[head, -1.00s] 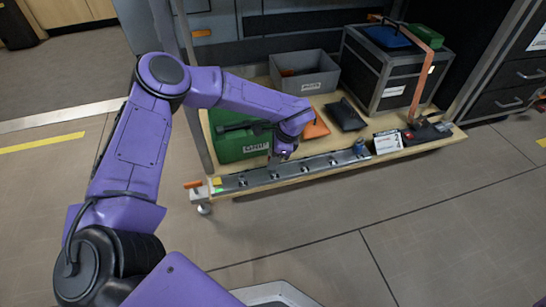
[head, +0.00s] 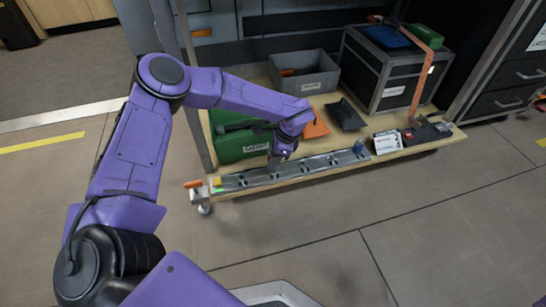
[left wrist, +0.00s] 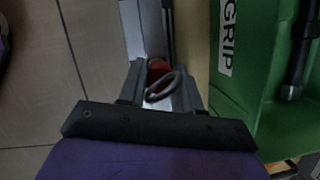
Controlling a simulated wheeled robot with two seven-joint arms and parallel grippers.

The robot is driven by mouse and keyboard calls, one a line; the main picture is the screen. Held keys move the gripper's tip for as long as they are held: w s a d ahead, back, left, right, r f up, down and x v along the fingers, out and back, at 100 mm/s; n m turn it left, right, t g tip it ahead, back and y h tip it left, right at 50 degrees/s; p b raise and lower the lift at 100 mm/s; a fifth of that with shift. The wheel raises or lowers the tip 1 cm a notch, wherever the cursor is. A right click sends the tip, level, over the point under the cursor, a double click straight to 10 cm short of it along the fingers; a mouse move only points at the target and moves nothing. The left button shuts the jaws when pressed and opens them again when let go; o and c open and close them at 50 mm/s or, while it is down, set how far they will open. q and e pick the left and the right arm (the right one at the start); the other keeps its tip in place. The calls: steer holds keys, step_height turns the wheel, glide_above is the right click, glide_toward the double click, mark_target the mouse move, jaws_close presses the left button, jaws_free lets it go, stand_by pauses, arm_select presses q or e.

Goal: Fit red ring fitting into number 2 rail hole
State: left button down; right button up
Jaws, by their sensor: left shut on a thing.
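The red ring fitting (left wrist: 157,68) shows between the fingers of my left gripper in the left wrist view, with a grey ring standing out toward the camera. My left gripper (left wrist: 162,88) is shut on it. In the head view my left gripper (head: 279,162) is low at the left half of the long grey rail (head: 325,162), over or at it. The fitting is hidden there. The rail (left wrist: 143,30) also runs up the left wrist view. Number 2 hole cannot be told apart, and I cannot tell whether the fitting touches or enters a hole. My right gripper is out of view.
A green case (head: 232,140) stands close behind the gripper; it also fills the right of the left wrist view (left wrist: 240,100). A grey bin (head: 305,75), a black case (head: 385,75) and a white card (head: 388,142) sit on the wooden shelf. The floor in front is clear.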

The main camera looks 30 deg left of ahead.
arm_select(q)
steer(key=shift+f+b, duration=1)
steer(key=shift+f, duration=0.4)
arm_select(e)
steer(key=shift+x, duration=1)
arm_select(q)
steer(key=c, duration=0.7)
jaws_free()
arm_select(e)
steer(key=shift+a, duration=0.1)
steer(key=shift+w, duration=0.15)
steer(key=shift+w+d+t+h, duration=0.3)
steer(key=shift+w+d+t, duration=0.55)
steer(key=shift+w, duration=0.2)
arm_select(q)
steer(key=p+v, duration=0.5)
steer(key=v, duration=0.5)
steer(key=shift+r, duration=0.2)
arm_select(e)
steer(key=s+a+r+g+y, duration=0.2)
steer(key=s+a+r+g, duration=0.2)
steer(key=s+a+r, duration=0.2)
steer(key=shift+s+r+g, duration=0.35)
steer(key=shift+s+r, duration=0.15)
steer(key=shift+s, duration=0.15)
